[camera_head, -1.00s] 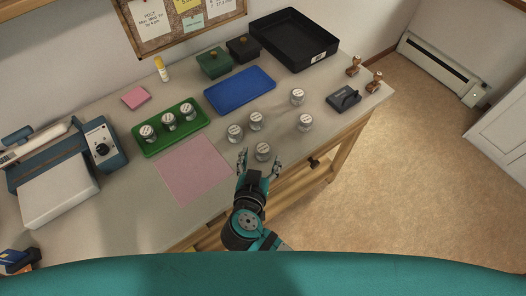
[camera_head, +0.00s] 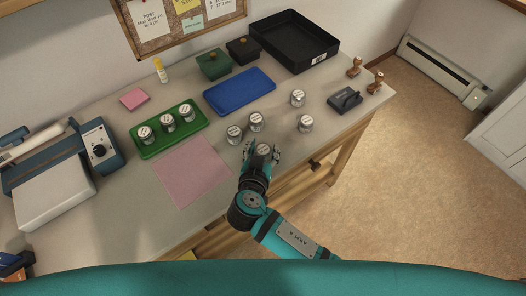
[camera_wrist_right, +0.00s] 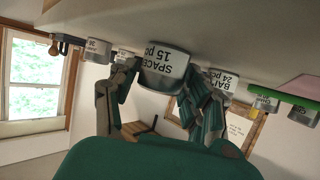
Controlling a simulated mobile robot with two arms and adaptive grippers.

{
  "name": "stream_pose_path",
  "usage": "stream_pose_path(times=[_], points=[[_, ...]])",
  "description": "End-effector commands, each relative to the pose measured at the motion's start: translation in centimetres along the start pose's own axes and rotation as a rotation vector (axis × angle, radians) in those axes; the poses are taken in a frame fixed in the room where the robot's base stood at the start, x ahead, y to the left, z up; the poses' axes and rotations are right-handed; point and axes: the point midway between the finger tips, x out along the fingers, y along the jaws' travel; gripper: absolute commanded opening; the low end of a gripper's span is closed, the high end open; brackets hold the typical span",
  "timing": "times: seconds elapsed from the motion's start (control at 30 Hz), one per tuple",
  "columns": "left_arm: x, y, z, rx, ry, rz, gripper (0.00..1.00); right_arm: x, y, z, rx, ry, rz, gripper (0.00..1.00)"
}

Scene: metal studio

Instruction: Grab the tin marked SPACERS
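The tin marked SPACERS (camera_wrist_right: 166,62) is silver with a white label reading "SPACE…" and "15 pc", upside down in the right wrist view. In the head view this tin (camera_head: 263,149) stands near the table's front edge. My right gripper (camera_head: 262,153) is open, with a finger on either side of the tin; its fingers also show in the right wrist view (camera_wrist_right: 164,90). I see no clear grip on the tin. Another tin, labelled "BAT… 24 pc" (camera_wrist_right: 222,84), is close behind one finger. My left gripper is not in view.
Other tins stand nearby: two close behind-left (camera_head: 234,134) (camera_head: 256,121), two to the right (camera_head: 305,123) (camera_head: 297,97). A green tray (camera_head: 160,149) holds three tins. A blue tray (camera_head: 240,92), pink sheet (camera_head: 192,170) and black stamp pad (camera_head: 345,99) also lie on the table.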

Motion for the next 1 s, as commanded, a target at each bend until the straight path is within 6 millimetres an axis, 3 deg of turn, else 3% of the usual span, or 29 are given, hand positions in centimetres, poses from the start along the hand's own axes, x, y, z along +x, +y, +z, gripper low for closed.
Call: stream_pose_path(times=[0.03,0.3,0.77,0.93,1.0], points=[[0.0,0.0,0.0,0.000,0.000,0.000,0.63,0.0,0.0,0.0,0.000,0.000,0.000,0.40],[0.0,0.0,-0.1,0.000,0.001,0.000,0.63,0.0,0.0,0.0,0.000,0.000,0.000,0.06],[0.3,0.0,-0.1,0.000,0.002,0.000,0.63,-0.5,-0.1,-1.2,0.004,0.001,-0.001,0.06],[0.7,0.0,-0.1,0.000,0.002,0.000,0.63,-1.4,0.0,-3.4,0.008,0.001,0.000,0.06],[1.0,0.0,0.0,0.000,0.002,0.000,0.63,-2.7,0.4,-2.5,0.002,-0.004,0.000,0.06]])
